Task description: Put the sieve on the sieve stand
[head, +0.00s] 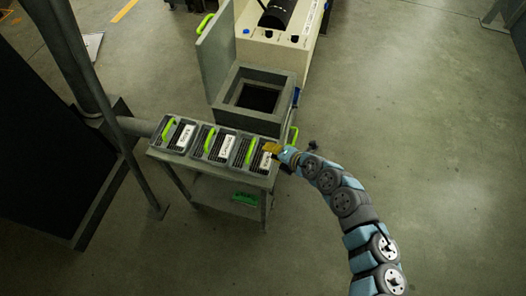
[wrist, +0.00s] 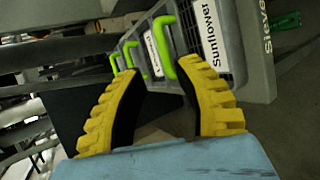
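Three grey sieves sit side by side on the sieve stand (head: 188,161) in the head view: a left one (head: 176,134), a middle one (head: 213,143) and a right one (head: 254,154). Each has a bright green handle and a white label. My gripper (head: 270,148) is at the right end of the stand, over the right sieve. In the wrist view my gripper (wrist: 155,85) has its yellow fingers spread, with nothing held between them. Beyond the fingertips is a green handle (wrist: 165,48) of the nearest sieve (wrist: 200,35), labelled "Sunflower". The stand's edge (wrist: 262,60) reads "Sieves".
A machine box (head: 250,118) with a square opening stands behind the stand, its lid (head: 215,55) raised. A green item (head: 245,198) lies on the lower shelf. A dark panel (head: 45,150) and pipe are at left. The floor at right is clear.

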